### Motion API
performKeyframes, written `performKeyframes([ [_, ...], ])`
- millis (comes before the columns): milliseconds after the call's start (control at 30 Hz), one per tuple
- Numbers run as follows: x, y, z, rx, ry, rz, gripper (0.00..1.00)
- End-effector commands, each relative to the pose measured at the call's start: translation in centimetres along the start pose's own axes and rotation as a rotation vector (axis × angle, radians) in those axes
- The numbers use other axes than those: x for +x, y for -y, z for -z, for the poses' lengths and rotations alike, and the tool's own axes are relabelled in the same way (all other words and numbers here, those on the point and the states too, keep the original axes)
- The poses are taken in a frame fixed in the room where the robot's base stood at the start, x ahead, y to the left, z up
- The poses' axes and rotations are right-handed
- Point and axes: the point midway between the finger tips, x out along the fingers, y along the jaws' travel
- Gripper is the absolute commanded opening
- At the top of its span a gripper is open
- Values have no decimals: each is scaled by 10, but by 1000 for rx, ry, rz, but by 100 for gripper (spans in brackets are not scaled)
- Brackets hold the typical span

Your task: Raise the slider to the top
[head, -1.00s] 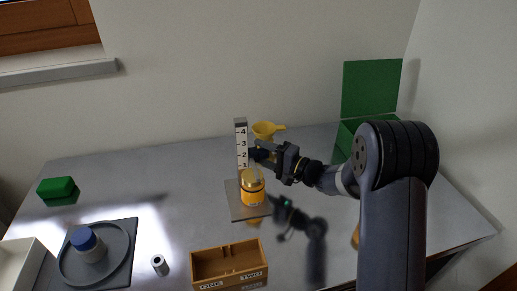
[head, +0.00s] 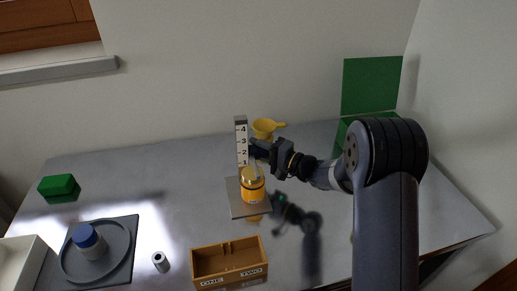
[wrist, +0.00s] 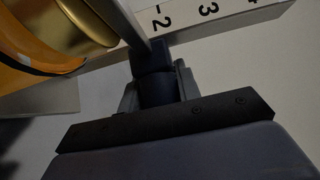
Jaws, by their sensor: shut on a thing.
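A pale upright post (head: 241,131) with a scale marked 1 to 4 stands on a grey base plate (head: 237,208) in the head view. My gripper (head: 256,149) reaches the post from the right, close to the 2 mark. In the wrist view my gripper (wrist: 157,85) is shut on the slider (wrist: 151,57), a dark block against the post beside the 2. The slider is mostly hidden by the fingers in the head view.
A yellow funnel (head: 264,126) is behind the gripper. A green open box (head: 370,88) is at the back right. A wooden tray (head: 228,268), grey cylinder (head: 160,262), blue-capped container (head: 86,240) and green block (head: 59,186) are on the table.

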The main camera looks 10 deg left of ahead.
Motion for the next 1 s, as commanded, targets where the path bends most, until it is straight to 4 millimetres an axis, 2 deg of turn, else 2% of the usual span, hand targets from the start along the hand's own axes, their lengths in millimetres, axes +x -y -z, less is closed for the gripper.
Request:
performKeyframes([
  [100, 0, 0, 0, 0, 0, 0, 0],
  [367, 0, 4, 0, -2, 0, 1, 0],
  [467, 0, 17, 0, -5, 1, 4, 0],
  [800, 0, 86, 0, -5, 1, 4, 0],
  [1000, 0, 104, 0, -1, 0, 2, 0],
])
